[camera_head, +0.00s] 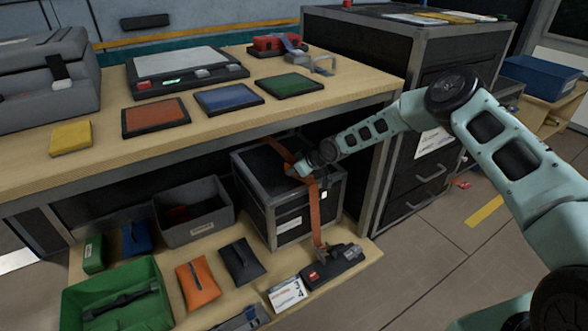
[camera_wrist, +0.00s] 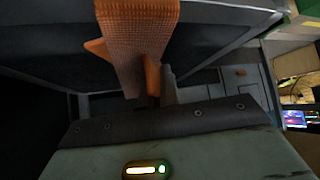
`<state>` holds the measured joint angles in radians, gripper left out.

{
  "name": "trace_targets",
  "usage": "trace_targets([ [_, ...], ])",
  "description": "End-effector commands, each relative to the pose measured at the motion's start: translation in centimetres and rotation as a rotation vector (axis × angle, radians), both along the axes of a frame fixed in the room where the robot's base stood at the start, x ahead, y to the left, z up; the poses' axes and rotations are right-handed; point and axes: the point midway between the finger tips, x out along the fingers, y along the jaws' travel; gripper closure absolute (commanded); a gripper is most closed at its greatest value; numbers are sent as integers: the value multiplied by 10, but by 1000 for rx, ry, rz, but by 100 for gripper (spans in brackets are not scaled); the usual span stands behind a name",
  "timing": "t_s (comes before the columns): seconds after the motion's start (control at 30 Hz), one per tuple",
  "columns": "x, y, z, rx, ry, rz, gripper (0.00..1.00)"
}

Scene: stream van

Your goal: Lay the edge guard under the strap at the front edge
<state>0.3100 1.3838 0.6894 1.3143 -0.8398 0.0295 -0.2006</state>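A black case (camera_head: 253,180) with grey metal edges stands on the lower shelf. An orange strap (camera_head: 315,218) runs over its lid and down its front to a dark buckle or ratchet (camera_head: 340,262) on the shelf. My gripper (camera_head: 301,170) is at the case's top front edge, beside the strap. In the wrist view the strap (camera_wrist: 136,35) hangs close in front of my gripper (camera_wrist: 157,95). A smooth orange piece, apparently the edge guard (camera_wrist: 153,72), is between the fingertips, and part of it shows left of the strap. The strap hides its middle; contact with the case edge is unclear.
The workbench (camera_head: 200,135) overhangs the case at the back. A grey bin (camera_head: 195,215), a green crate (camera_head: 115,295), an orange pouch (camera_head: 198,283) and a black pouch (camera_head: 242,260) occupy the shelf to the left. A drawer cabinet (camera_head: 425,175) stands close on the right.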

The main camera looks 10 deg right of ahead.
Motion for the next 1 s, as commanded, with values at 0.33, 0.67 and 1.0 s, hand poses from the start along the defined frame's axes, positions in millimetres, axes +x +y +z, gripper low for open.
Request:
trace_targets([
  [0.33,0,0,-1,0,0,0,100],
  [0.67,0,0,-8,1,0,-1,100],
  [1.0,0,0,-11,1,0,-1,71],
])
